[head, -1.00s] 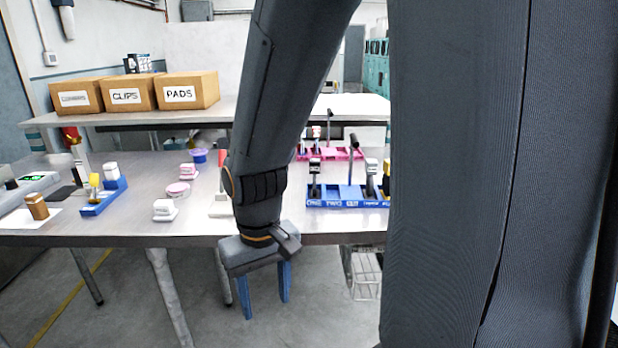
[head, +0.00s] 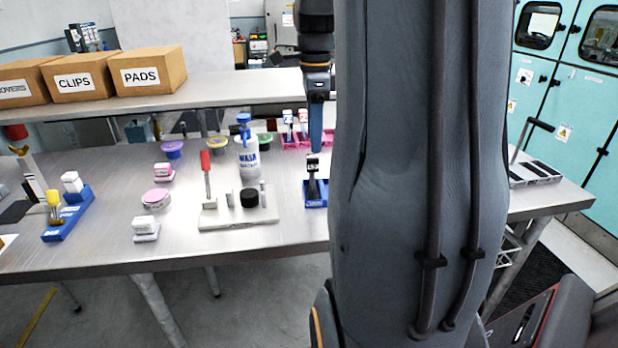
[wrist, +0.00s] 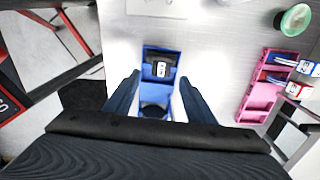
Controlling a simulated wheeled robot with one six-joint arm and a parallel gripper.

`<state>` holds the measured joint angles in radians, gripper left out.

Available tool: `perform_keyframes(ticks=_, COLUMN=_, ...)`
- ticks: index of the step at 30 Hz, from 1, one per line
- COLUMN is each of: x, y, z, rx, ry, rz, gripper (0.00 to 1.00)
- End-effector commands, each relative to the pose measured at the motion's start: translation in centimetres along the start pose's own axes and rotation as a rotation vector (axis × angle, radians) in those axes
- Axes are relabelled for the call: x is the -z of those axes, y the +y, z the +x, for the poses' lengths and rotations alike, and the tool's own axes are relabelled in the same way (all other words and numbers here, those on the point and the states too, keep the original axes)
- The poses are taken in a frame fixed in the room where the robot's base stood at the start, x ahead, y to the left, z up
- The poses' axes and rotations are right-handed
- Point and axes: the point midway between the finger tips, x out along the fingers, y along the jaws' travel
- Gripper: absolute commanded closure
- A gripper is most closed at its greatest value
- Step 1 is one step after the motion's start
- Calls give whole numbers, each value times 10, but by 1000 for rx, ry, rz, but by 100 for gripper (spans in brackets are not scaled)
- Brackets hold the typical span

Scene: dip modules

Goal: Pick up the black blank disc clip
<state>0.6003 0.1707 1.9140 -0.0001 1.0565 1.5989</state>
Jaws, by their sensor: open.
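My gripper (wrist: 159,82) is open, with its two blue fingers spread over the blue tray (wrist: 175,58) in the wrist view. A black clip with a white mark (wrist: 160,69) sits in the tray, near the fingertips and between their lines. A black round top (wrist: 153,112) shows nearer the palm; I cannot tell whether it is the blank disc clip or the tray's handle. In the head view a blue finger (head: 316,125) points down above the tray (head: 314,204), where a black clip (head: 312,180) stands upright. My arm hides the rest of the tray.
A pink tray (wrist: 262,88) lies to the right in the wrist view. In the head view, a white board (head: 225,222) with a black cylinder (head: 249,198) and a wash bottle (head: 247,160) stand left of the blue tray. Several boxes line the back shelf.

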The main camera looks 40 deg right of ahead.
Motion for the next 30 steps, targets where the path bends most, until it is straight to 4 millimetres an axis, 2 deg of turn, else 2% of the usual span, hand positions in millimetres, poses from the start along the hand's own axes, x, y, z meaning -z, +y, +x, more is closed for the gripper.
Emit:
perform_keyframes(ticks=15, x=-3, y=-2, z=62, rx=-3, ry=0, rz=-5, gripper=50)
perform_keyframes(ticks=24, x=-3, y=-2, z=69, rx=-1, ry=0, rz=-4, gripper=50)
perform_keyframes(ticks=26, x=-3, y=-2, z=69, rx=-1, ry=0, rz=-4, gripper=57)
perform_keyframes(ticks=30, x=-3, y=-2, z=69, rx=0, ry=0, rz=-4, gripper=80)
